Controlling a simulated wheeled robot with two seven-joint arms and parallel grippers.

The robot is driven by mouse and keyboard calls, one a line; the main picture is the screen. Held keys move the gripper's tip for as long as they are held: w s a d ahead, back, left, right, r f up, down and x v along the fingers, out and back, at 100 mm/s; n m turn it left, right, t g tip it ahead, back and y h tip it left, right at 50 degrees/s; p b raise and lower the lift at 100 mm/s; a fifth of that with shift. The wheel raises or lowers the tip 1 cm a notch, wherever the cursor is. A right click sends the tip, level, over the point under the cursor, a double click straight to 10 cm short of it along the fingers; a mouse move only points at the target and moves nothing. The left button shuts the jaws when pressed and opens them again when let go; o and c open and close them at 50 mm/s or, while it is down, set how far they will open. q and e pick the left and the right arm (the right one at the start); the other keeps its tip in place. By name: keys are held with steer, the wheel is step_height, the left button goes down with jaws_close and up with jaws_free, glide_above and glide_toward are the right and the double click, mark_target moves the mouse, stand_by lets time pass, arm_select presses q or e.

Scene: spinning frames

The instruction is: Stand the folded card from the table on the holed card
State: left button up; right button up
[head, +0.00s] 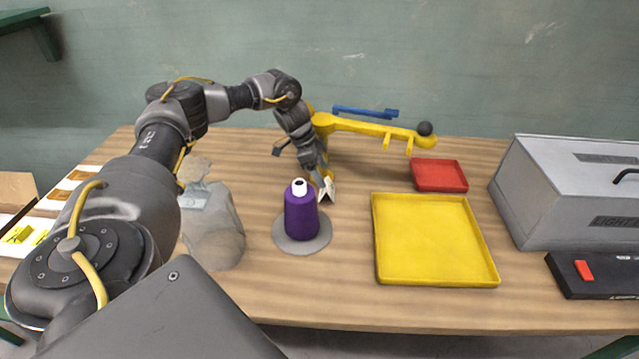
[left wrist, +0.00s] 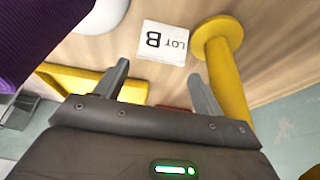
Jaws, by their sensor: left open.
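The folded card (head: 327,189) is small and white and stands on the table just behind the purple bobbin. In the left wrist view the folded card (left wrist: 163,43) shows the print "LOT B" and lies just beyond the fingertips. My left gripper (head: 322,177) points down at the card; in the wrist view its fingers (left wrist: 158,74) are apart with nothing between them. A white strip with brown rectangles (head: 54,207), perhaps the holed card, lies at the table's left edge, partly hidden by my left arm. My right gripper is out of view.
The purple bobbin (head: 301,217) stands on a grey disc (head: 284,240) close to the gripper. A yellow stand (head: 375,128) rises behind it. A clear bag (head: 215,235), yellow tray (head: 437,278), red tray (head: 438,177) and grey box (head: 545,200) stand around. The front middle is bare.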

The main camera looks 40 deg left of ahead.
mark_target(327, 183)
arm_select(q)
steer(key=shift+a+f, duration=0.15)
steer(key=shift+a, duration=0.05)
steer(key=shift+x, duration=0.8)
steer(key=shift+w+d+f+p, duration=0.1)
steer(key=shift+d+f+p, duration=0.2)
steer(key=shift+f+p, duration=0.25)
steer(key=x, duration=0.4)
steer(key=shift+w+f+p, duration=0.1)
steer(key=shift+f+p, duration=0.1)
steer(key=shift+p, duration=0.1)
steer(key=c, duration=0.7)
steer(key=shift+r, duration=0.15)
